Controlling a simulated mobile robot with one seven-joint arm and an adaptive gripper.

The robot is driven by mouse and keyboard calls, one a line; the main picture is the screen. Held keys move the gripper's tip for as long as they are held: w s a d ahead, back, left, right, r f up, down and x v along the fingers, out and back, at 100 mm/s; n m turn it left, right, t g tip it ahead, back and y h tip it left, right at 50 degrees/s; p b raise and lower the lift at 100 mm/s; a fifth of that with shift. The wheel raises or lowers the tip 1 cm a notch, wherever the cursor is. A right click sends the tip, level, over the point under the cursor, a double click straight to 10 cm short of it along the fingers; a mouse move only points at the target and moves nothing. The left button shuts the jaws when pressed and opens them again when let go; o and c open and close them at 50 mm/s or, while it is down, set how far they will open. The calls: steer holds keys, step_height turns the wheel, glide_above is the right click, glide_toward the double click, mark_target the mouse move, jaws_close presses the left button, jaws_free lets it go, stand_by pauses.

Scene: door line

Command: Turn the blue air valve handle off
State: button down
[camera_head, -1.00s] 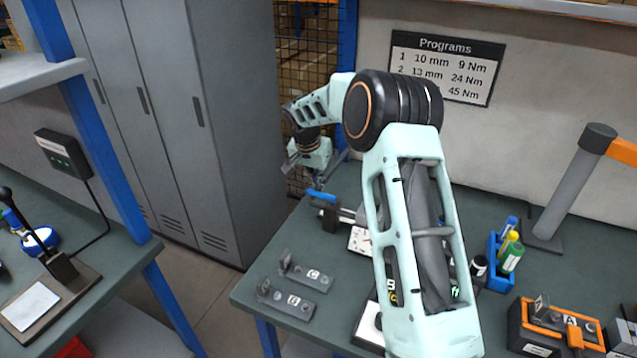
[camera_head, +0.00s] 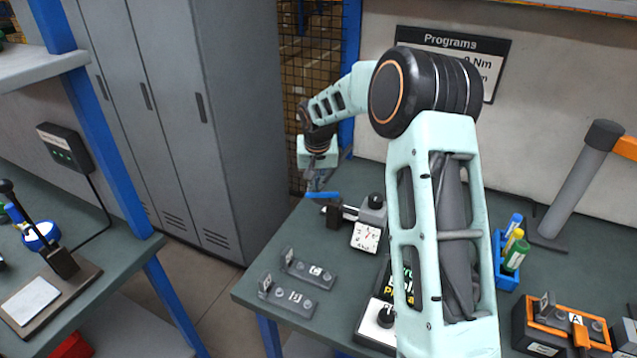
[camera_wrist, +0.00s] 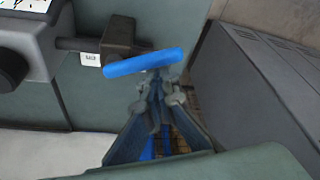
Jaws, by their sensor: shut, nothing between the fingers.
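The blue valve handle (camera_head: 322,195) is a flat bar on a dark valve block (camera_head: 334,214) at the back left of the right-hand bench. My gripper (camera_head: 316,186) is shut and empty, pointing down close to the handle. In the wrist view my fingertips (camera_wrist: 158,88) sit just below the bar's right half; I cannot tell whether they touch it.
Grey lockers (camera_head: 230,120) stand left, beyond the bench edge. Two lettered fixtures (camera_head: 290,295) lie in front. A pen holder (camera_head: 507,262) stands right.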

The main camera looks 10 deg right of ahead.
steer(key=s+n, duration=0.1)
steer(key=n, duration=0.1)
steer(key=s+n+y+p, duration=0.1)
steer(key=n, duration=0.1)
steer(key=shift+s+a+r+n+y, duration=0.1)
steer(key=shift+a+n+y, duration=0.05)
steer(key=shift+n+y, duration=0.15)
steer(key=s+n, duration=0.1)
steer(key=n, duration=0.1)
steer(key=s+d+n+g+y+p, duration=0.1)
steer(key=s+n, duration=0.1)
steer(key=n, duration=0.1)
steer(key=shift+s, duration=0.15)
steer(key=shift+s+d+f, duration=0.2)
stand_by(0.4)
steer(key=v, duration=1.2)
steer(key=shift+w+r, duration=0.1)
steer(key=shift+w, duration=0.05)
